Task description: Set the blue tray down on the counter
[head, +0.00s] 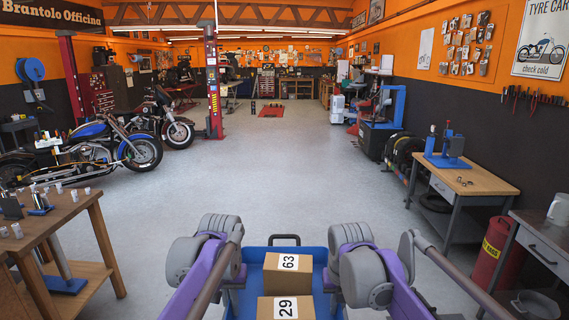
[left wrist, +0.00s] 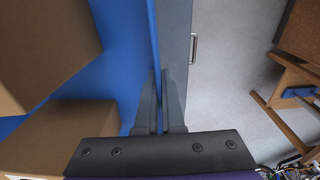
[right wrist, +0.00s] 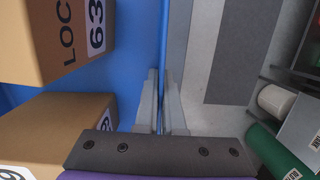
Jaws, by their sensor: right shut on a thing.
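The blue tray (head: 256,254) is in front of me at the bottom middle of the head view. It carries two cardboard boxes, one marked 63 (head: 268,278) and one marked 29 (head: 264,312). My left gripper (left wrist: 161,98) has its fingers on either side of one tray wall, close against it. My right gripper (right wrist: 161,98) is shut on the opposite wall. In the head view my arms hide both sets of fingers. The tray's underside is hidden. I cannot tell which surface is the counter.
A wooden table (head: 72,212) with small metal items stands at the left. A wood-topped workbench (head: 478,185) with a blue press, a grey bench (head: 548,232) and a red bin (head: 490,252) stand at the right. The floor ahead is clear. Motorcycles (head: 95,150) stand at the left.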

